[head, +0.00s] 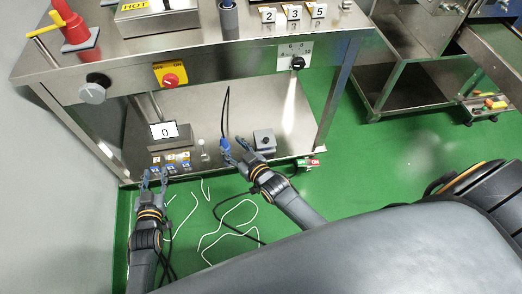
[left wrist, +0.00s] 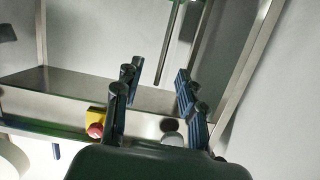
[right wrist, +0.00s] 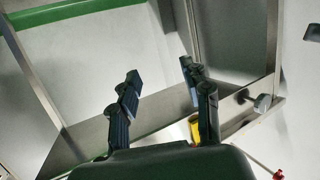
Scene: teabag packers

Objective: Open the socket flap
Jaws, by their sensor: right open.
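A small grey box (head: 264,141), which looks like the socket, sits on the lower steel shelf in the head view. Its flap looks closed, but it is too small to be sure. My right gripper (head: 235,148) is open just left of the box, apart from it. A blue plug (head: 225,143) on a black cable is at its left finger; I cannot tell if they touch. My left gripper (head: 155,176) is open and empty at the shelf's front edge, further left. The open fingers also show in the left wrist view (left wrist: 152,96) and right wrist view (right wrist: 160,92). Neither wrist view shows the socket.
A display reading 0 (head: 167,133) and several small labelled blocks (head: 170,160) are on the shelf near my left gripper. A red-green switch (head: 308,162) is at the shelf's right front. White cords (head: 232,232) lie on the green floor. The upper panel (head: 215,65) overhangs the shelf.

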